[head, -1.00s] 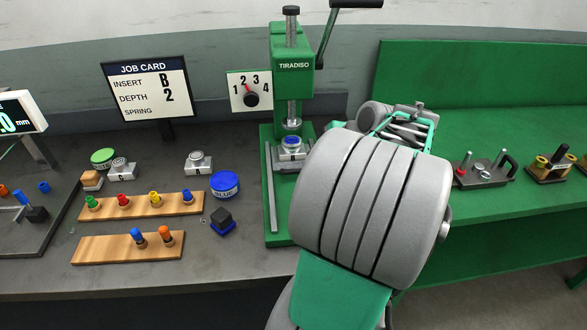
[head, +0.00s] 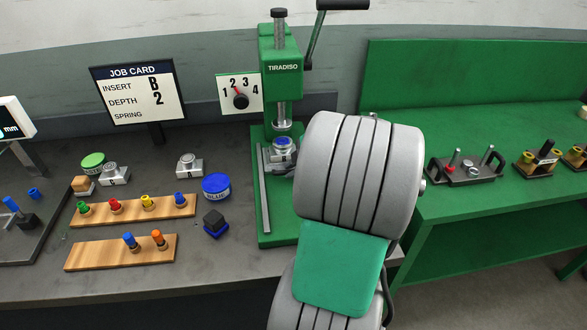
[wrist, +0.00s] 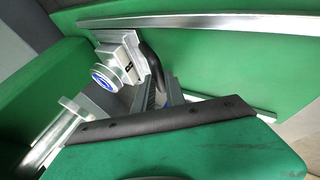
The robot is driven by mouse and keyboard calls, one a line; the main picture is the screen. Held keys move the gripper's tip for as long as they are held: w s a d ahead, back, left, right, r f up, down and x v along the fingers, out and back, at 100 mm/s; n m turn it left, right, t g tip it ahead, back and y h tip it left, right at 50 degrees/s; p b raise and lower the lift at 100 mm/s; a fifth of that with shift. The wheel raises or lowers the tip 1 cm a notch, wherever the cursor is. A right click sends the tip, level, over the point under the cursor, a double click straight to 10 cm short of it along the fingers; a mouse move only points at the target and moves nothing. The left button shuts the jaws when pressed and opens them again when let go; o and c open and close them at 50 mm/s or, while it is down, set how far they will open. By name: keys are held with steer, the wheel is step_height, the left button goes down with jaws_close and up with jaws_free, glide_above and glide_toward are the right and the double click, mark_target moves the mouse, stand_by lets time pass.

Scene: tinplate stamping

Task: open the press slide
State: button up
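The green press (head: 282,65), marked TIRADISO, stands at the back of the bench. Its slide (head: 280,158) sits low under the ram and carries a metal block with a blue round top (head: 283,143). In the wrist view the block (wrist: 122,62) is tilted by the camera angle, with a dark curved handle (wrist: 153,70) beside it. My gripper (wrist: 160,93) has its fingers near the lower end of this handle. Whether they touch or close on it is unclear. In the head view my grey arm link hides the gripper and the handle.
A crank (head: 318,30) rises at the press's upper right. A dial (head: 240,95) and job card (head: 137,95) stand left of it. Wooden strips with coloured pegs (head: 133,210) and a blue tin (head: 216,186) lie left. A green bench (head: 480,200) with fixtures is right.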

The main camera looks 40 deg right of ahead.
jaws_close()
steer(key=shift+s+f, duration=0.1)
stand_by(0.8)
